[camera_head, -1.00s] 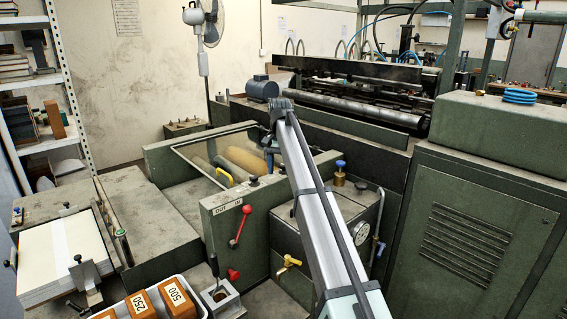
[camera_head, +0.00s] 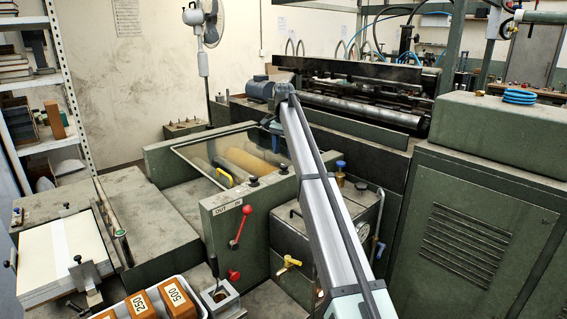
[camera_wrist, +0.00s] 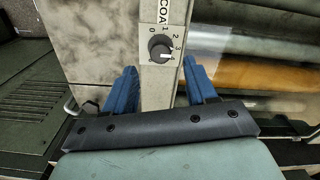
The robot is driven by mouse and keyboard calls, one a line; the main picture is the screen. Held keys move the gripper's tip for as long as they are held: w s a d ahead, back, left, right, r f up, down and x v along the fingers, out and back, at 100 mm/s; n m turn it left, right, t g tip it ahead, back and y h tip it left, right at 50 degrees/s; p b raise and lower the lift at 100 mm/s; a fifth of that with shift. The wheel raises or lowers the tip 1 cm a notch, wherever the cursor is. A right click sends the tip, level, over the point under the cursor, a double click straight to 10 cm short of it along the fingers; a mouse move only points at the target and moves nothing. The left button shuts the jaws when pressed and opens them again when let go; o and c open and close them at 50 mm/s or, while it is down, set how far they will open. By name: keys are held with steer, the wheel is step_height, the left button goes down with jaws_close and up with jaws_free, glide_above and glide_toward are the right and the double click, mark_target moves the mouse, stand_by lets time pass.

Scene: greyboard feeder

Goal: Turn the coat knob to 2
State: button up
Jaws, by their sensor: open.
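The coat knob (camera_wrist: 160,48) is a round dark dial on a light plate (camera_wrist: 156,90) in the wrist view, below a label whose visible part reads "COA". My gripper (camera_wrist: 162,84) is open, with one blue finger on each side of the plate and below the knob in the picture. The fingers appear apart from the knob. In the head view my arm's end covers the area by the glass-covered rollers, and I cannot make out the coat knob there.
In the head view a green panel (camera_head: 222,235) carries a red lever (camera_head: 239,228) and two dark knobs. A brass-capped tank with a gauge (camera_head: 363,233) stands beside my arm. The glass cover over the rollers (camera_head: 250,162) lies close behind the panel.

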mark_target(284, 165)
steer(key=shift+f, duration=2.7)
steer(key=shift+c, duration=0.2)
jaws_close()
steer(key=n, duration=0.4)
steer(key=shift+d+n, duration=0.1)
steer(key=shift+n, duration=1.7)
